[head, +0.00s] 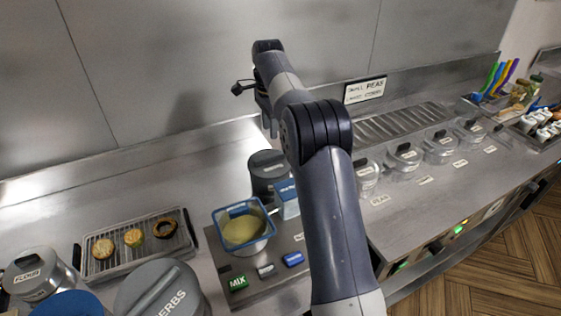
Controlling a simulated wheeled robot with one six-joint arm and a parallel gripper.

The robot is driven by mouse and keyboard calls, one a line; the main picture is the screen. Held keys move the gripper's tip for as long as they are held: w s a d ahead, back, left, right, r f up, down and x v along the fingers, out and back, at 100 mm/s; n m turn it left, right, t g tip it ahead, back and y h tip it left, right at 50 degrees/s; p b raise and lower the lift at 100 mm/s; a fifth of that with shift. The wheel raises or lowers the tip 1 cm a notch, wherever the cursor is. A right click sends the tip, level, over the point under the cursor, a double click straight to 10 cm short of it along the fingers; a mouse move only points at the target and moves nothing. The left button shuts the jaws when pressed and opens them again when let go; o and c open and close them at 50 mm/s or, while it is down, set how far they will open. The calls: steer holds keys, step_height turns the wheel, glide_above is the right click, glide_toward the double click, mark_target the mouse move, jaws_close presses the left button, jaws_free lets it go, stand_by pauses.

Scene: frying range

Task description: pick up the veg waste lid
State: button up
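No lid in the head view carries a label that I can read as veg waste, so I cannot tell which one it is. A dark grey round lid (267,163) sits on a pot behind the blue-rimmed tub, with its label partly hidden. A grey lid marked HERBS (160,292) is at the front left, cut off by the frame edge. My gripper (270,127) hangs over the back of the counter, above and behind the dark grey lid and apart from it. My arm hides part of it, and its fingers are too small to judge.
A blue-rimmed tub (242,228) stands on a tray with small labelled blocks. A rack (135,252) holds round food pieces at left, beside a FLOUR pot (38,272). Several clear-sided lidded pots (440,147) line the right. A sign (365,90) stands at the back wall.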

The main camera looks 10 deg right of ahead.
glide_above(269, 156)
steer(key=f, duration=0.4)
steer(key=shift+w+d+f, duration=0.15)
steer(key=shift+d+f, duration=0.1)
steer(key=shift+f, duration=0.1)
steer(key=shift+a+f+p, duration=0.2)
steer(key=shift+f+p, duration=0.7)
steer(key=shift+f, duration=1.85)
steer(key=shift+f, duration=0.2)
steer(key=shift+c, duration=0.4)
jaws_close()
